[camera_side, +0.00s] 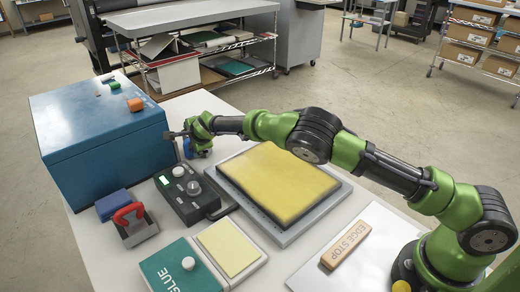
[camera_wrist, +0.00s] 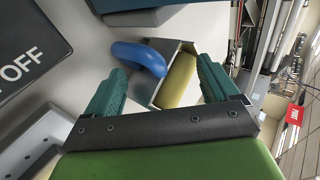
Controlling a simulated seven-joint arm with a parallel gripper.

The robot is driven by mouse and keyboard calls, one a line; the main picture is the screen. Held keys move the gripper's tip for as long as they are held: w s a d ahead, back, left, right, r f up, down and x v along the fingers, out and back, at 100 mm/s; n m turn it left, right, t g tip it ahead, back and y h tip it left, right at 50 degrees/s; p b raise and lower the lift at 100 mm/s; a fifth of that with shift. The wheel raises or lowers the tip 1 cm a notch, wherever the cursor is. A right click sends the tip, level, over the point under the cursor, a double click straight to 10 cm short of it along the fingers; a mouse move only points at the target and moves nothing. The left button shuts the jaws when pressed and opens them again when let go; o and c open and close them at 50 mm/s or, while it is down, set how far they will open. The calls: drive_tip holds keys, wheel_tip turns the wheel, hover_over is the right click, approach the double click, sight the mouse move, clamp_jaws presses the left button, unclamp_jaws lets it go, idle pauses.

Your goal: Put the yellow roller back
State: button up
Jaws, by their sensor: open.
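A yellow roller (camera_wrist: 178,80) shows in the wrist view inside a grey angular frame (camera_wrist: 160,58), with a curved blue handle (camera_wrist: 138,58) beside it. My gripper (camera_wrist: 162,66) is open, its teal fingers spread on either side of the handle and roller; I see no grip on them. In the side view my gripper (camera_side: 179,134) is low over the table beside the blue box, and the blue handle (camera_side: 188,148) shows just below it. The roller itself is hidden there by my gripper. Whether the fingers touch anything is unclear.
A blue box (camera_side: 100,125) stands left. A dark control box (camera_side: 186,192) and a tray (camera_side: 283,238) with a yellow pad (camera_side: 280,180) are close by.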

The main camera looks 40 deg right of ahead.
clamp_jaws()
idle(0.5)
drive_tip(key=shift+r, duration=0.15)
